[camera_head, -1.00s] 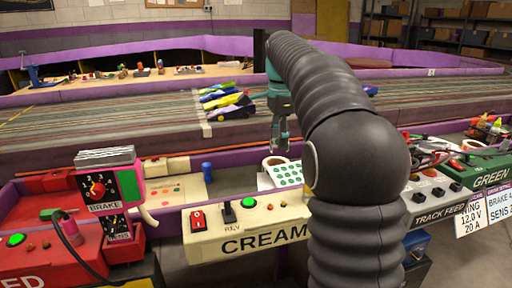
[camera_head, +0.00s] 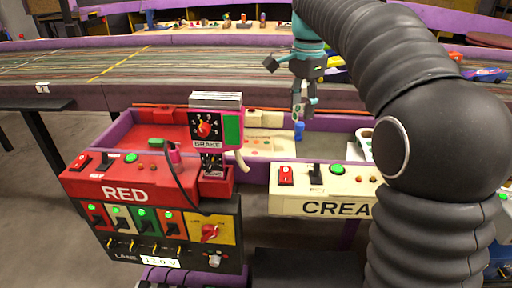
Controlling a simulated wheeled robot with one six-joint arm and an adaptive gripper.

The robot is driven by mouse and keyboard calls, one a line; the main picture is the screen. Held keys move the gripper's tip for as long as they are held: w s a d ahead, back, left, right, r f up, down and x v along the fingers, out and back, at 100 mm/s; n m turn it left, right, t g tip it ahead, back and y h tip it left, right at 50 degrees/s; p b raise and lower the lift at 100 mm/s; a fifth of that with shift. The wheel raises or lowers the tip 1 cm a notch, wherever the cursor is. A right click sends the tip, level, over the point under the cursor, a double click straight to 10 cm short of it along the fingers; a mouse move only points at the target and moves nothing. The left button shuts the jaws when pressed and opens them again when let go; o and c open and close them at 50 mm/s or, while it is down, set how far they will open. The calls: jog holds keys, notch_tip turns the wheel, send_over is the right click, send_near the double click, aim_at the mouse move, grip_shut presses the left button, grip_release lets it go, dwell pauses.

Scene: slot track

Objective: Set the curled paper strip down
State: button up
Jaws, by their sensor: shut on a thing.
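My gripper (camera_head: 304,108) points down in the upper middle of the head view, in front of the slot track and above the back of the cream station's tray. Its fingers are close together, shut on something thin. The curled paper strip is too small or too hidden between the fingertips to make out clearly. The fingertips appear just above a blue knob (camera_head: 299,130); I cannot tell the gap in depth. My dark ribbed arm covers much of the right side.
The cream station (camera_head: 330,203) lies below my gripper, and the red station (camera_head: 130,185) stands to the left. An upright brake box (camera_head: 207,128) stands between them. A white roll (camera_head: 364,142) is partly hidden by my arm. The striped track (camera_head: 150,62) runs behind.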

jog(key=shift+w+a+f+n, duration=0.1)
jog(key=shift+a+f+n, duration=0.15)
jog(key=shift+a+n, duration=0.05)
jog(key=b, duration=0.1)
send_over(255, 147)
notch_tip(255, 147, down, 7)
jog(key=shift+r, duration=0.2)
jog(key=shift+f+b, duration=0.45)
jog(key=shift+f, duration=1.55)
jog(key=shift+f, duration=0.15)
jog(key=o, duration=0.7)
jog(key=shift+c, duration=0.2)
